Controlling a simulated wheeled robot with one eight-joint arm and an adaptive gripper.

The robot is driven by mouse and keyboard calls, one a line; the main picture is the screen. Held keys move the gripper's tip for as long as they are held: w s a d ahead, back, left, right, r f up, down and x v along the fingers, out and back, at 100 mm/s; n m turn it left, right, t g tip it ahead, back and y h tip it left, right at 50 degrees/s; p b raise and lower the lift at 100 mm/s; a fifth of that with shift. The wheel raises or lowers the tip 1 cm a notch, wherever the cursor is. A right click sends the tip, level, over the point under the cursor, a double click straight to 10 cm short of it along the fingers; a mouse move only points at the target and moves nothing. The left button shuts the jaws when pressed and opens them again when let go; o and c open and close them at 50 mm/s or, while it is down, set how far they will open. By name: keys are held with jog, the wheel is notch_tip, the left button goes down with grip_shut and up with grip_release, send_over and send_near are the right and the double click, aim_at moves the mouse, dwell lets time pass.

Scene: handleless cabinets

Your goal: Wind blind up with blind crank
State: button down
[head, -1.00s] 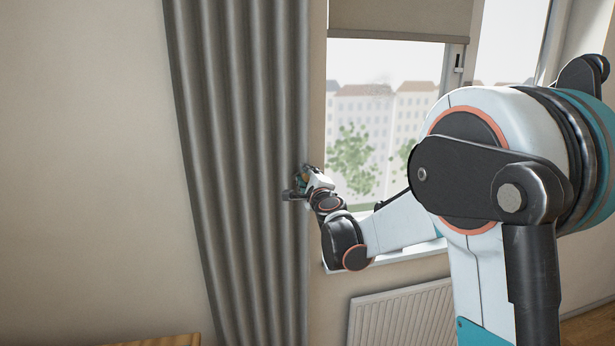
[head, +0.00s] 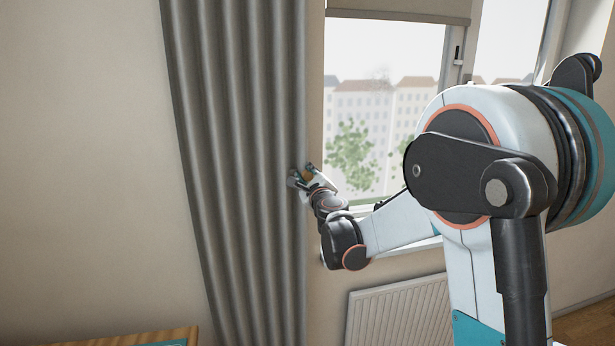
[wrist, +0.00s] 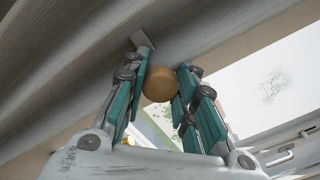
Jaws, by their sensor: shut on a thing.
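The grey blind (head: 400,9) hangs across the top of the window in the head view, its bottom bar near the upper picture edge. My gripper (head: 299,178) is at the curtain's right edge, beside the window. In the wrist view my gripper (wrist: 160,88) has its teal fingers on either side of a round tan knob (wrist: 159,84), which looks like the handle of the blind crank. It is shut on this knob. The rest of the crank is hidden or cannot be made out.
A long grey curtain (head: 235,150) hangs left of the window, right behind my gripper. A white radiator (head: 400,315) is below the window sill. A wooden tabletop edge (head: 160,337) shows at bottom left.

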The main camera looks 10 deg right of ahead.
jog(key=c, duration=1.3)
grip_release()
jog(key=s, duration=1.2)
jog(key=shift+c, duration=0.3)
